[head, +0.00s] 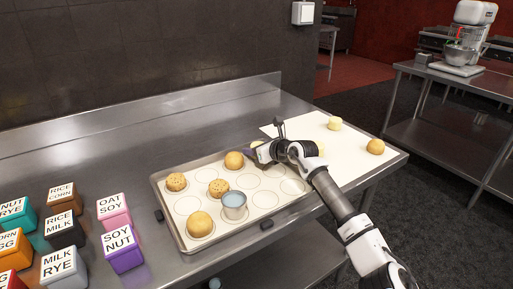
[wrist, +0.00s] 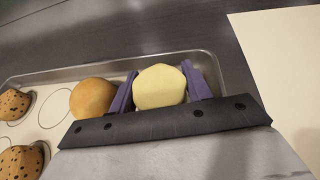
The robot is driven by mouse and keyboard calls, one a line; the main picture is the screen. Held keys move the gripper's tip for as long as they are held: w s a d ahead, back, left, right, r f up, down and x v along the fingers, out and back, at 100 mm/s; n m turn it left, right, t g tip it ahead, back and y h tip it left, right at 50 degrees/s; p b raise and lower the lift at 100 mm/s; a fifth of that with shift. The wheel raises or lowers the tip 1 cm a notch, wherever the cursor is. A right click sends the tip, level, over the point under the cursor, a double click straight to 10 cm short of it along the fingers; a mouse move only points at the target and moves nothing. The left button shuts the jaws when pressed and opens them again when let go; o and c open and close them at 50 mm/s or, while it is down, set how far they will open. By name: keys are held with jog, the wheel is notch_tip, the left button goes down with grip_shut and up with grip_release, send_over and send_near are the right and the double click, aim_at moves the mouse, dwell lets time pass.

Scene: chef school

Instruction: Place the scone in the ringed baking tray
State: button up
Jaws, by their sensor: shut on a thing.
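The ringed baking tray (head: 158,203) lies on the steel counter, its pale mat printed with round outlines. My gripper (head: 256,150) is over the tray's far right corner. In the wrist view my gripper (wrist: 160,88) has its purple fingers shut on a pale yellow scone (wrist: 160,87), one finger on each side. A golden bun (wrist: 92,98) sits just left of the fingers; it also shows in the head view (head: 234,160). Whether the scone touches the mat cannot be told. My arm hides part of the tray's right side.
Several rings are empty. A white sheet (head: 352,165) to the right bears a pale scone (head: 334,123) and a golden bun (head: 376,146). Labelled cubes (head: 122,250) stand left.

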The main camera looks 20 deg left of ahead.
jog(key=shift+f, duration=0.2)
jog(key=o, duration=1)
jog(key=shift+c, duration=0.2)
jog(key=shift+r, duration=0.2)
